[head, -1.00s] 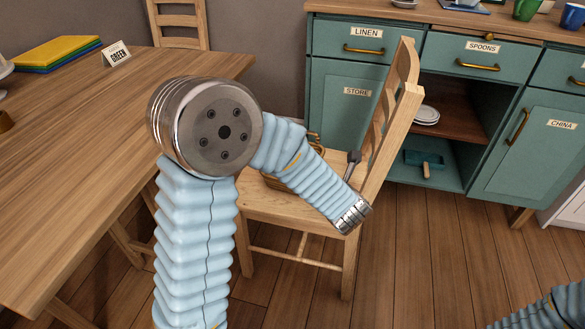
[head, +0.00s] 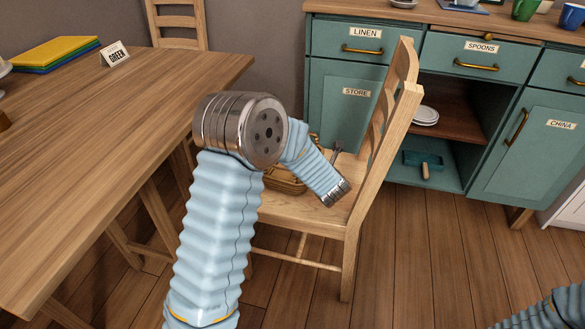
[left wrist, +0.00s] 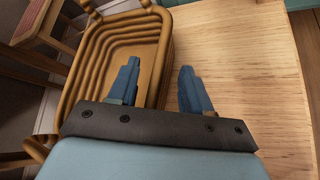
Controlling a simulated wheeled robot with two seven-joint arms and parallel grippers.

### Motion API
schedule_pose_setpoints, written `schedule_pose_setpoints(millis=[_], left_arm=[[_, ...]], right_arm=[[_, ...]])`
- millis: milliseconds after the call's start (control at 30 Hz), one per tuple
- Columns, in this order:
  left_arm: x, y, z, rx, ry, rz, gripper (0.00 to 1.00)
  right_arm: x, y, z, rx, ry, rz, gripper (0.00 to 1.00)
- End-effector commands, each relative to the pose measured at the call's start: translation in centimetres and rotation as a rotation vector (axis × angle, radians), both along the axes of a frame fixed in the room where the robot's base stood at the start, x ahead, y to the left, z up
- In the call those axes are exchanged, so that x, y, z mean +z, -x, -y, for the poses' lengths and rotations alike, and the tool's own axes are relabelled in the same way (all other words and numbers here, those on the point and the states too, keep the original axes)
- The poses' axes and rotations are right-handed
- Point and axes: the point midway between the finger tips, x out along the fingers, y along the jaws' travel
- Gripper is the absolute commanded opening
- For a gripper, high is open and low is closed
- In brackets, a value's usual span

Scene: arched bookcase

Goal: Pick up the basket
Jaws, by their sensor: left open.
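The woven brown basket (head: 283,181) sits on the seat of the wooden chair (head: 300,211), partly hidden behind my left arm. In the left wrist view the open basket (left wrist: 92,48) looks empty and fills the left side. My left gripper (left wrist: 158,72) is open and empty. Its left finger shows over the basket's inside and its right finger over the bare chair seat, with the basket's right rim between them in the picture. I cannot tell whether the fingers touch the rim. My right gripper is out of view.
The wooden table (head: 90,150) stands at left. The chair's tall back (head: 385,140) rises right of my left gripper. A green cabinet (head: 350,110) with an open shelf stands behind. Bare floor lies at right.

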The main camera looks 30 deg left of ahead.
Motion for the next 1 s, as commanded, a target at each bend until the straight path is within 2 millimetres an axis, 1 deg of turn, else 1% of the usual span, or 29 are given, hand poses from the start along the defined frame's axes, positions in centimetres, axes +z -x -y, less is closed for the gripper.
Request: schedule_pose_setpoints(millis=[67, 100, 367, 400, 800, 867, 1000], left_arm=[[0.0, 0.0, 0.0, 0.0, 0.0, 0.0, 0.49], [0.0, 0.0, 0.0, 0.0, 0.0, 0.0, 0.46], [0.0, 0.0, 0.0, 0.0, 0.0, 0.0, 0.06], [0.0, 0.0, 0.0, 0.0, 0.0, 0.0, 0.0], [0.1, 0.0, 0.1, 0.0, 0.001, 0.0, 0.0], [0.4, 0.0, 0.1, 0.0, 0.001, 0.001, 0.0], [1.8, 0.0, 0.0, 0.001, 0.0, 0.003, 0.0]], right_arm=[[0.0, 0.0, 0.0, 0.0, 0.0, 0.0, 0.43], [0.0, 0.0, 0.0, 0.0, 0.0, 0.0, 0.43], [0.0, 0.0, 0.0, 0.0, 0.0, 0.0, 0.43], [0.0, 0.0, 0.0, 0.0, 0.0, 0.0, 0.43], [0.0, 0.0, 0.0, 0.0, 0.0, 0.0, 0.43], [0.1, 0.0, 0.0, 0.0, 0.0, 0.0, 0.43], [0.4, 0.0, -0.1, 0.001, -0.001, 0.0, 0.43]])
